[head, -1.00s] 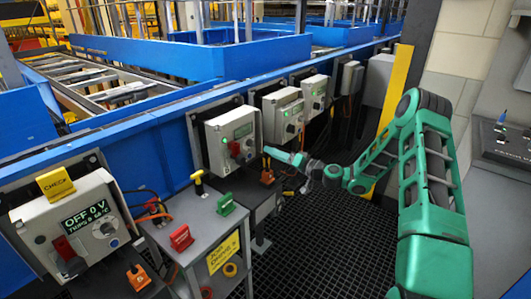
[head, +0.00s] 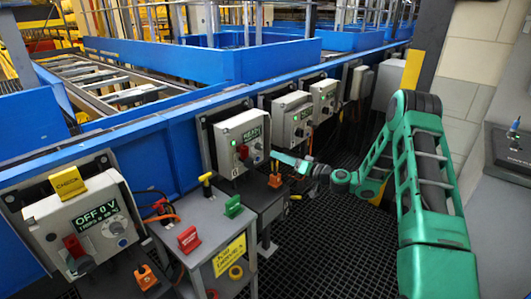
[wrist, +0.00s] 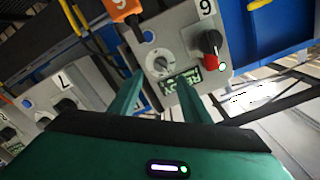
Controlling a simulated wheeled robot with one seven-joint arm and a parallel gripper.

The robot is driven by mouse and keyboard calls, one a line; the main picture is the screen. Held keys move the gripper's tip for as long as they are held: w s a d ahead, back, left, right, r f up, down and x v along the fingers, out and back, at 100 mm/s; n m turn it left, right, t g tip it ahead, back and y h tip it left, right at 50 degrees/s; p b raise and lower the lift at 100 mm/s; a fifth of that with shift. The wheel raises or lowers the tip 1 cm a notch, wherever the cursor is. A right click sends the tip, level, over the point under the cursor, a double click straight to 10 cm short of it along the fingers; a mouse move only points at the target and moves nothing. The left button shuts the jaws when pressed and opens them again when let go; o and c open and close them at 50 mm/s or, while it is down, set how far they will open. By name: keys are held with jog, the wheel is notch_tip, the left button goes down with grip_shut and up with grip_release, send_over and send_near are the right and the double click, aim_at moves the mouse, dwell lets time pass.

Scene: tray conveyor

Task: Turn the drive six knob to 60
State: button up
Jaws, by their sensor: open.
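The drive six box (head: 226,168) is a light grey cabinet mounted on the blue conveyor side. Its number plate shows upside down in the wrist view. The small round grey knob (wrist: 161,63) with a pointer is on the box front, beside the lit green READY display (wrist: 183,80). A red and black switch handle (wrist: 211,58) is on the same face, with a green lamp near it. My gripper (wrist: 160,88) is open and empty, its two green fingers pointing at the box on either side of the knob, apart from it. The knob's scale is too small to read.
An orange-handled piece (wrist: 126,8) is close to the box. The drive seven box (wrist: 72,88) stands beside it. In the head view, an OFF box (head: 98,222) and a grey stand (head: 205,232) with red and green blocks are at left.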

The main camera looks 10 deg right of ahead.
aim_at(260, 147)
jog(key=x, duration=0.9)
jog(key=shift+w+a, duration=0.15)
jog(key=shift+w, duration=0.05)
jog(key=c, duration=1)
